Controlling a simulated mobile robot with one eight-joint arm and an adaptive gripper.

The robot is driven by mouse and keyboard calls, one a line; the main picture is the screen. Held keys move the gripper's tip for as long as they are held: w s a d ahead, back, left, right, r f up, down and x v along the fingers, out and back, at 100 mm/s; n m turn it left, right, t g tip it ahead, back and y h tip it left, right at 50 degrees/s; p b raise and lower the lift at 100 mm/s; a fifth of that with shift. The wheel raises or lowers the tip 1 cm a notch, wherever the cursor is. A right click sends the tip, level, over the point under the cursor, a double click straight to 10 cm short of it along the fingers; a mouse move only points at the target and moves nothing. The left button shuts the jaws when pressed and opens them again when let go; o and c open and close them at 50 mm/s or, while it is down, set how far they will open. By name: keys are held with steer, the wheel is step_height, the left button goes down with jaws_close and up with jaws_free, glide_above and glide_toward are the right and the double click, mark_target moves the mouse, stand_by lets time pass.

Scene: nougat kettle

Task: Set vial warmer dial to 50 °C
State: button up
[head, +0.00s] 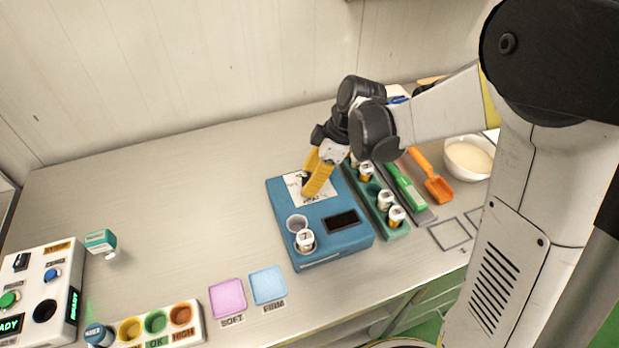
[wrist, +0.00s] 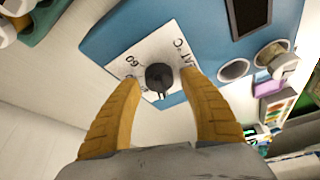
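The blue vial warmer (head: 335,242) stands on the bench, with a white dial plate (head: 292,182) on its top. In the wrist view the dial (wrist: 159,77) is a round dark knob with a pointer towards the bottom of the picture. The plate (wrist: 147,50) shows "60" and part of a "°C" label; I cannot read the value at the pointer. My gripper (head: 308,186) is over the plate. Its yellow fingers are open, one on each side of the knob, with gaps visible. In the head view the fingers hide the knob.
The warmer has a dark display (head: 342,221), an empty well (head: 297,223) and a white-capped vial (head: 305,240). A green rack (head: 393,231) with several vials stands close on the right. Pink (head: 228,298) and light blue (head: 268,285) pads lie at front left.

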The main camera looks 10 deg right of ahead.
steer(key=c, duration=0.9)
steer(key=shift+m, duration=0.4)
steer(key=m+t, duration=0.1)
steer(key=m, duration=0.2)
steer(key=shift+m+t+h, duration=0.4)
steer(key=m+t+h, duration=0.1)
steer(key=m, duration=0.3)
steer(key=shift+m, duration=0.3)
steer(key=m+t+h, duration=0.1)
steer(key=m+h, duration=0.1)
steer(key=m, duration=0.2)
steer(key=shift+m+h, duration=0.7)
steer(key=shift+m, duration=1.5)
